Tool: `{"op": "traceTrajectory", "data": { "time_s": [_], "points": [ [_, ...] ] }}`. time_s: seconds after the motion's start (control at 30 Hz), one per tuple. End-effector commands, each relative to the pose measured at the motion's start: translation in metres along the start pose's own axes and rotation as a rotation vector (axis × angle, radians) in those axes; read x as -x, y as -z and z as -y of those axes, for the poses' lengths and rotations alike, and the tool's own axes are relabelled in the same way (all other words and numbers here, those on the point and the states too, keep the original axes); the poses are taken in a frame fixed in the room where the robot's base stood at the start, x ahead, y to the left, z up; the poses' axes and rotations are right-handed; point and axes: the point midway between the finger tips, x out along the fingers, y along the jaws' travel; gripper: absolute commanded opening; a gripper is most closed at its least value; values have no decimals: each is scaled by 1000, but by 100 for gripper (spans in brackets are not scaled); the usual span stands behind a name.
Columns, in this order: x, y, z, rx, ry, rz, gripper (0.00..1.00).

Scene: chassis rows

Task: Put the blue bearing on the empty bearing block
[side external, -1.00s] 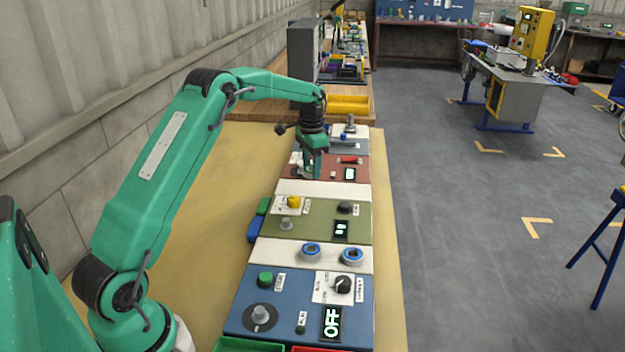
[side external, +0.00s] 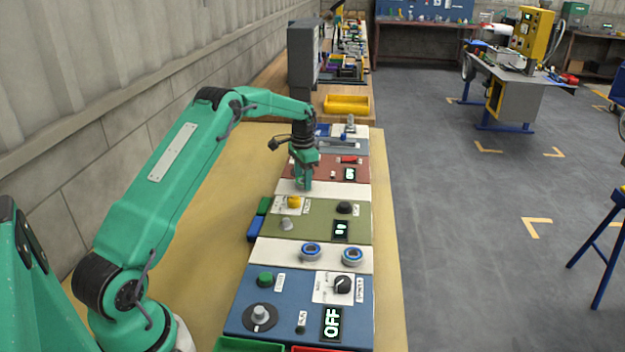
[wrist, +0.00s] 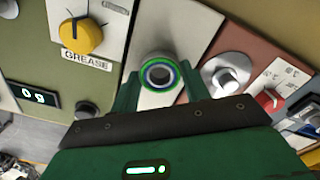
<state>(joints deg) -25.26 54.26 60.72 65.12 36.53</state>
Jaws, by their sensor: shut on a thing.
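My gripper (side external: 302,185) is over the pale strip (side external: 328,191) between the green and red panels, pointing down. In the wrist view its two fingers (wrist: 158,76) are closed on the sides of a grey bearing (wrist: 158,72) whose ring shows blue with a green edge. I cannot tell whether the bearing touches the strip; in the side view the fingers hide it. Two blue-ringed bearings, a left one (side external: 311,249) and a right one (side external: 352,254), sit on the nearer pale strip. No empty bearing block is clearly visible.
A yellow knob (wrist: 81,36) on the green panel (side external: 320,214) and a silver post (wrist: 226,73) on the red panel (side external: 331,162) stand close by. A red switch (wrist: 269,99) lies farther right in the wrist view. Bare bench (side external: 215,200) lies left of the panels.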

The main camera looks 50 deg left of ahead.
Motion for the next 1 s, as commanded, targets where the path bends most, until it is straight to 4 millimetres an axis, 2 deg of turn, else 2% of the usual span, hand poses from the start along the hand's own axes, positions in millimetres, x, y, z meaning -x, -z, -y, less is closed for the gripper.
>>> {"op": "traceTrajectory", "data": {
  "time_s": [0.5,0.53,0.63,1.0],
  "points": [
    [-7,0,0,0,1,-2,16],
    [-8,0,0,0,1,-1,50],
    [-8,0,0,0,1,-1,68],
    [-6,0,0,0,1,-2,68]
  ]
}}
